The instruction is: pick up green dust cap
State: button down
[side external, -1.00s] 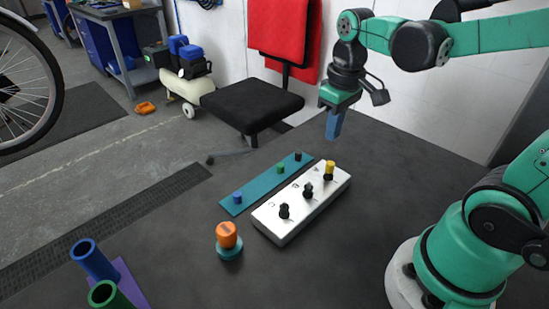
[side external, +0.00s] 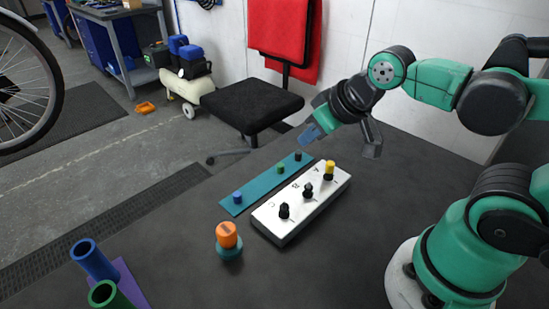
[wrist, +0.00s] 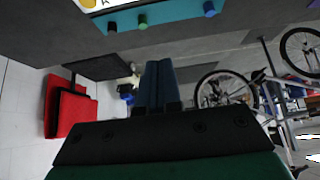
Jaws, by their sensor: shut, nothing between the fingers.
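The green dust cap (side external: 280,168) stands on the teal strip (side external: 259,189), between a dark cap (side external: 298,156) and a blue cap (side external: 238,197). In the wrist view the green cap (wrist: 142,21) is near the top edge. My gripper (side external: 308,138) is shut and empty, tilted, in the air above and beyond the dark-cap end of the strip. It is apart from the green cap. In the wrist view its blue fingers (wrist: 158,84) lie together.
A white block (side external: 300,208) with black valve stems and one yellow cap (side external: 330,167) stands right beside the strip. An orange-topped piece (side external: 227,236) stands in front. Blue (side external: 92,258) and green (side external: 106,294) tubes are front left. A black chair (side external: 252,104) stands behind the table.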

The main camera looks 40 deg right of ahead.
dwell(0.4)
jog(key=c, duration=0.6)
grip_release()
jog(key=n+g, duration=0.2)
jog(key=g, duration=0.5)
send_over(281, 165)
notch_tip(281, 165, down, 7)
jog(key=shift+r, duration=0.1)
jog(key=shift+f+n, duration=0.3)
jog(key=shift+f, duration=2.75)
